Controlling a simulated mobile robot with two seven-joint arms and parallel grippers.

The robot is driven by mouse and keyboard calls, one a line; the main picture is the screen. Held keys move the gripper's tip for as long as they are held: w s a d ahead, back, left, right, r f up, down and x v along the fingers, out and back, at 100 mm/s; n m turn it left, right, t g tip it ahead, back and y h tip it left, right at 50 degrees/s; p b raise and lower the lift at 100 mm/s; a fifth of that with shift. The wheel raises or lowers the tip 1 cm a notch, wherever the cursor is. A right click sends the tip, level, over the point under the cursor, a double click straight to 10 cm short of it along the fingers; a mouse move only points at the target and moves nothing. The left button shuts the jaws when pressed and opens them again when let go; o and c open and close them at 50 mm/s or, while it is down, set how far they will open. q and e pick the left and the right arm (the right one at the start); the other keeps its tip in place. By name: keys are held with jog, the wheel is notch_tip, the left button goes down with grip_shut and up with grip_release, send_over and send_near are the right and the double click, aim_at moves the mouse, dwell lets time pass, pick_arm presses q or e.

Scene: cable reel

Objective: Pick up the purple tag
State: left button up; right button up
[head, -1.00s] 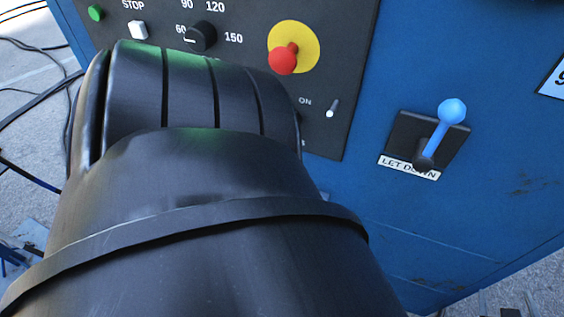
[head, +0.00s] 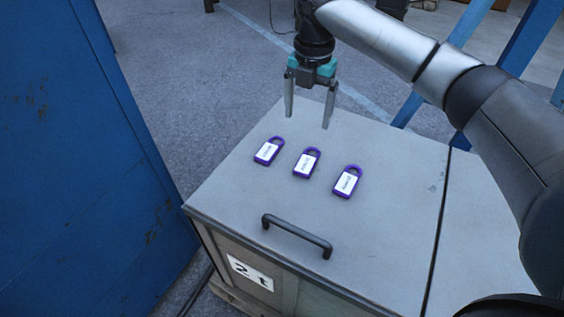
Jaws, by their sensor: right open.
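Three purple tags with white labels lie in a row on top of a grey box: a left tag (head: 268,151), a middle tag (head: 306,163) and a right tag (head: 346,182). Each looks like a padlock with a loop at its far end. The label writing is too small to read. My right gripper (head: 309,112) hangs above the box's far part, beyond the tags. Its two fingers point down and are apart, with nothing between them. My left gripper does not show.
The grey box (head: 225,190) has a black handle (head: 297,236) near its front edge and a "2 t" plate (head: 250,272) on its front. A blue cabinet (head: 80,170) stands at the left. Blue beams (head: 530,35) rise behind the box at the right.

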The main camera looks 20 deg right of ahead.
jog(key=b, duration=0.4)
send_over(305, 166)
jog(key=f, duration=0.8)
jog(key=shift+w+d, duration=0.1)
jog(key=shift+w, duration=0.25)
jog(key=shift+f, duration=1.05)
jog(key=shift+s+f+b, duration=0.2)
jog(key=shift+f+b, duration=0.6)
jog(key=shift+f, duration=0.05)
jog(key=shift+s+f+b, duration=0.1)
jog(key=shift+f+b, duration=0.3)
jog(key=shift+f, duration=0.25)
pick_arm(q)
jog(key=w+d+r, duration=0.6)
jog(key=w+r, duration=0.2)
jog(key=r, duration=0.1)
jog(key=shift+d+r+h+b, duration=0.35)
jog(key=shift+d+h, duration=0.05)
pick_arm(e)
jog(key=shift+f, duration=0.75)
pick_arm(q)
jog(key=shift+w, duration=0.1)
pick_arm(e)
jog(key=shift+c, duration=0.3)
grip_shut()
